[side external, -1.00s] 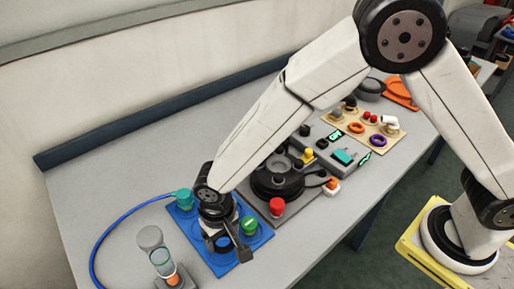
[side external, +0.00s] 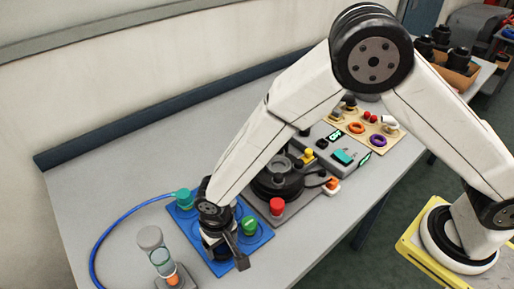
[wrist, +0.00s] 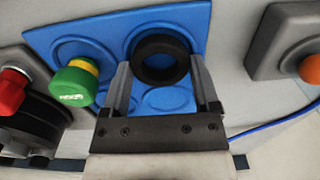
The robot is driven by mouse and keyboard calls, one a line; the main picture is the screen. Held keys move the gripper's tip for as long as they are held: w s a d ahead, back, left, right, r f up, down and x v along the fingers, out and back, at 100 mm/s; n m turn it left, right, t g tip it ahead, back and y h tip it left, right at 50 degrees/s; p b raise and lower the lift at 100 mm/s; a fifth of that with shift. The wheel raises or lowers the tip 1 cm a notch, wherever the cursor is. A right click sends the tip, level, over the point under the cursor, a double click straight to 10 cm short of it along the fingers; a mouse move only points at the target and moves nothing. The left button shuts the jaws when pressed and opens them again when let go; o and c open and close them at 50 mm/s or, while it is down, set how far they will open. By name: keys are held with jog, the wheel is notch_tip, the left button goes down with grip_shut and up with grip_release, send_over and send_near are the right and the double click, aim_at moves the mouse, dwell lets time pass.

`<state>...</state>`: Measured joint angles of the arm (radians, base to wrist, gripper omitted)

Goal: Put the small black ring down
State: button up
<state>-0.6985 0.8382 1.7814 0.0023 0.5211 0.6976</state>
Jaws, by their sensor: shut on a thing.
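The small black ring (wrist: 158,76) sits between the two fingers of my gripper (wrist: 160,66) in the wrist view, with its round hole facing the camera. My gripper is shut on the ring's outside. The ring is over the blue plate (wrist: 195,22), over or inside one of its circular outlines; I cannot tell whether it touches the plate. In the side view my gripper (side external: 232,256) is low over the front part of the blue plate (side external: 263,232), and the wrist and fingers hide most of the ring.
A green knob (wrist: 75,86) with a yellow collar stands on the plate close beside my gripper. A teal fitting (side external: 184,198) with a blue hose is at the plate's back corner. A clear cylinder (side external: 161,262) stands left; a red knob (side external: 277,206) stands right. Bare table lies behind.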

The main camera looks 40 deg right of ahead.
jog(key=shift+f, duration=0.1)
jog(key=o, duration=1.3)
jog(key=shift+c, duration=0.2)
jog(key=shift+r, duration=0.2)
notch_tip(320, 180, up, 12)
jog(key=shift+d, duration=0.1)
jog(key=s+d+r+t, duration=0.1)
jog(key=s+d, duration=0.2)
jog(key=d, duration=1.1)
jog(key=s+d+r+t, duration=0.1)
jog(key=s+d, duration=0.2)
jog(key=d, duration=1.2)
jog(key=shift+s+t, duration=0.2)
jog(key=shift+t, duration=0.1)
